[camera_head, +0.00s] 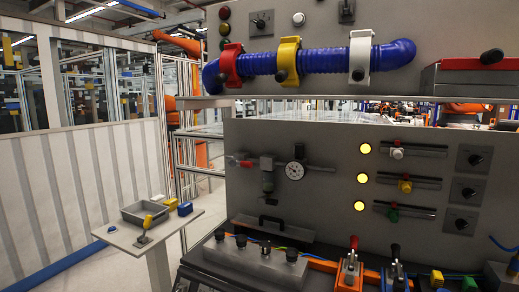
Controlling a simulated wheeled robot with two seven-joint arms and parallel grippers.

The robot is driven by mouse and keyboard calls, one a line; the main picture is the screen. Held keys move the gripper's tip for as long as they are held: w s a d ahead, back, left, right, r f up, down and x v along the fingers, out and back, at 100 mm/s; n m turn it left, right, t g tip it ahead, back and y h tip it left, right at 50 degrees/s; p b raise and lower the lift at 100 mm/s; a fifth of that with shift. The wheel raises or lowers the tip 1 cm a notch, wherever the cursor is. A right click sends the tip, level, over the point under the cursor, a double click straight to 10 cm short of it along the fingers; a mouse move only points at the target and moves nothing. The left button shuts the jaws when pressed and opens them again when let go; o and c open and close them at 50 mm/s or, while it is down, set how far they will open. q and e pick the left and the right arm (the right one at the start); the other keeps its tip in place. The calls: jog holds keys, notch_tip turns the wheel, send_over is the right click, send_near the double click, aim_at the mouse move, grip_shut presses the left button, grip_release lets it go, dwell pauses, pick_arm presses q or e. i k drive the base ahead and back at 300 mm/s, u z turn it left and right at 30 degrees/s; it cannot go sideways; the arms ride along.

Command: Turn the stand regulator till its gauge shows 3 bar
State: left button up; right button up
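The round white-faced gauge (295,170) sits on the grey lower panel, left of its middle, on a horizontal metal pipe. Its needle is too small to read. Left of it on the same pipe is the regulator (267,177), a grey metal body that hangs down below the pipe. A small red-handled valve (239,162) is at the pipe's left end. Neither of my grippers shows in the head view, so I see nothing touching the regulator.
The lower panel (330,210) has lit yellow lamps, sliders and black knobs on its right. A blue hose (325,61) runs above. A bench (260,265) with clamps and a black-handled block juts out below. A small table (118,234) with a tray stands left.

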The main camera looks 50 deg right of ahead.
aim_at(298, 150)
jog(key=u, duration=0.25)
jog(key=i, duration=2.1)
jog(key=z, duration=0.4)
